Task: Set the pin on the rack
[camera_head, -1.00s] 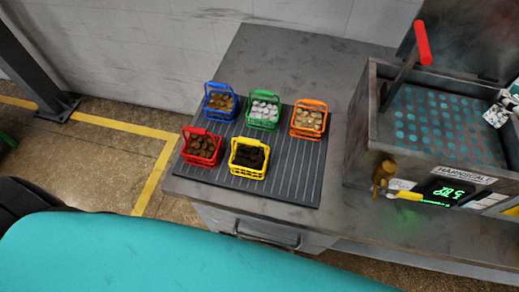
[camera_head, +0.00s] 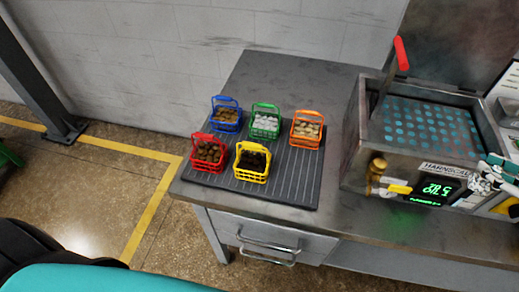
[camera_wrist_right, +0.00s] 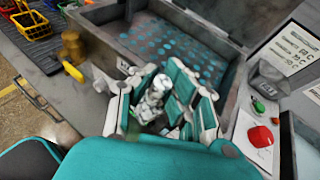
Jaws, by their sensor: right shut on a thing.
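My right gripper (camera_head: 498,176) is at the right edge of the head view, in front of the metal box's display panel. In the right wrist view, its white and teal fingers (camera_wrist_right: 168,98) are shut around a pale, mottled grey-white piece (camera_wrist_right: 156,90), probably the pin; the fingers partly hide it. No separate rack is clear to me. The dark ribbed mat (camera_head: 300,188) holds small baskets, and the open metal box (camera_head: 350,157) has a floor with teal dots (camera_head: 430,127). My left gripper is out of view.
Blue (camera_head: 226,114), green (camera_head: 265,121), orange (camera_head: 307,129), red (camera_head: 208,151) and yellow (camera_head: 252,162) baskets hold small pieces. A red-tipped lever (camera_head: 401,53) rises at the box's left. A brass fitting (camera_head: 376,172) and yellow handle (camera_head: 400,189) stick out in front. The bench's back left is clear.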

